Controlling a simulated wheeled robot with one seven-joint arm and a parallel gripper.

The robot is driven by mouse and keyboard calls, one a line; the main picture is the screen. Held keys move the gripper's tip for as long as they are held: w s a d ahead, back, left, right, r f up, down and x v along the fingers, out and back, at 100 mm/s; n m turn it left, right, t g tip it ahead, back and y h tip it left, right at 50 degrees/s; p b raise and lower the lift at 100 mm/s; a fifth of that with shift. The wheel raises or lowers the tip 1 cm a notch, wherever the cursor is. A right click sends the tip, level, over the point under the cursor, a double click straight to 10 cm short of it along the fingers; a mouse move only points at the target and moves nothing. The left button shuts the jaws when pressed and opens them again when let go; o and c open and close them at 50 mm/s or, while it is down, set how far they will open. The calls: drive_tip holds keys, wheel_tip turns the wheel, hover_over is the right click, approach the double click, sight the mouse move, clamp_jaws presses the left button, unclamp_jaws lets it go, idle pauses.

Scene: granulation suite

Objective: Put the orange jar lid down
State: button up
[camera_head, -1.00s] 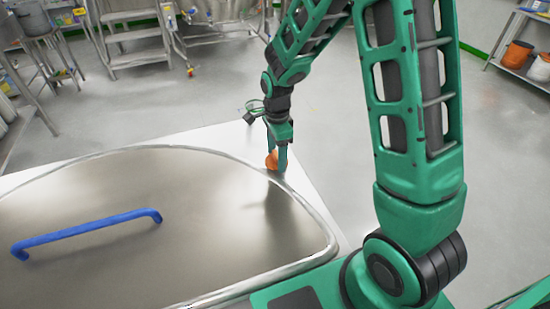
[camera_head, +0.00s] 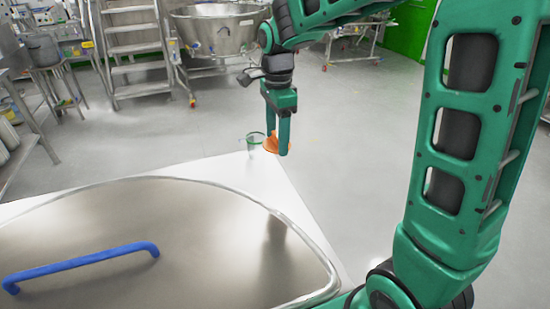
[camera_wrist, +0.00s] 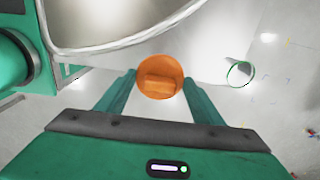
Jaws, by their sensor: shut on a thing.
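The orange jar lid (camera_head: 272,144) is held between the fingertips of my gripper (camera_head: 281,148), near the far corner of the white table. In the wrist view the round orange lid (camera_wrist: 159,77) sits between the two green fingers (camera_wrist: 158,80), its raised grip bar pinched by them. A small clear jar with a green rim (camera_head: 255,143) stands on the table's far corner, just left of the lid in the head view. The jar also shows in the wrist view (camera_wrist: 239,73), to the right of the lid and apart from it.
A large steel lid with a rounded edge (camera_head: 130,225) and a blue handle (camera_head: 85,266) covers most of the white table (camera_head: 225,170). Steel steps (camera_head: 135,50) and a steel bowl on wheels (camera_head: 220,30) stand behind. The floor beyond the table's right edge is clear.

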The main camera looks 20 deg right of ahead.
sight(277, 134)
wheel_tip(277, 134, up, 8)
drive_tip(key=shift+r, duration=0.25)
drive_tip(key=w+d+f+n, duration=0.3)
drive_tip(key=w+f+n, duration=0.3)
drive_tip(key=f+n, duration=0.1)
drive_tip(key=w+d+f+n, duration=0.3)
drive_tip(key=w+f+n, duration=0.3)
drive_tip(key=f+n, duration=0.1)
drive_tip(key=shift+w+f+n, duration=0.25)
drive_tip(key=shift+f+n, duration=0.05)
drive_tip(key=shift+f, duration=0.55)
drive_tip(key=shift+s, duration=0.1)
